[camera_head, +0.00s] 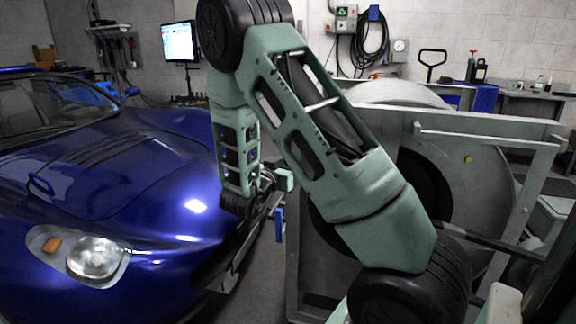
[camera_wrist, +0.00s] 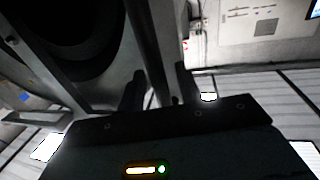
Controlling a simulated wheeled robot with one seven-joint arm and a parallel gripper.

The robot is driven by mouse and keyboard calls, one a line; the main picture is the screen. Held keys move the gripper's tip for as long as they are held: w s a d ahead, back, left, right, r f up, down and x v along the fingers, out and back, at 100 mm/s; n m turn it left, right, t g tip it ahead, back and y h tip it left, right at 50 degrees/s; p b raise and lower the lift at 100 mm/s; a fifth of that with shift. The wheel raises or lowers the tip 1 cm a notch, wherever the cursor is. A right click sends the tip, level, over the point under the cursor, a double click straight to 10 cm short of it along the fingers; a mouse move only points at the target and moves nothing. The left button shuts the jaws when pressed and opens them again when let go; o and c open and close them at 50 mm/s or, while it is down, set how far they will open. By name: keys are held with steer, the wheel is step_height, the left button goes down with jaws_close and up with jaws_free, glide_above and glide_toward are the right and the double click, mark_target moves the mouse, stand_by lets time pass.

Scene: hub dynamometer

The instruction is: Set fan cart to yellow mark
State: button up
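A large grey metal unit (camera_head: 480,125) with a square frame and a round, dark-centred opening stands right of the car. It looks like the fan cart, but I cannot be sure. My gripper (camera_head: 262,203) hangs low between the car's front and this unit, partly hidden by my arm. In the wrist view its two dark fingers (camera_wrist: 160,90) stand apart, with a grey upright bar passing behind or between them. Whether they touch it I cannot tell. A round dark opening (camera_wrist: 75,35) lies at upper left.
A blue car (camera_head: 110,190) fills the left, its nose close to my gripper. A monitor (camera_head: 180,42) stands behind. A narrow strip of floor shows between car and unit.

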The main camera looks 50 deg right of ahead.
steer(key=shift+d, duration=0.1)
jaws_close()
steer(key=shift+w+a+p, duration=0.15)
steer(key=shift+w+a, duration=0.1)
steer(key=shift+w, duration=0.2)
steer(key=shift+w+a+p, duration=0.15)
steer(key=shift+w+a, duration=0.05)
steer(key=shift+w, duration=0.25)
jaws_free()
steer(key=shift+w, duration=0.1)
steer(key=shift+s+d, duration=0.25)
steer(key=shift+s, duration=0.2)
steer(key=shift+w+a, duration=0.1)
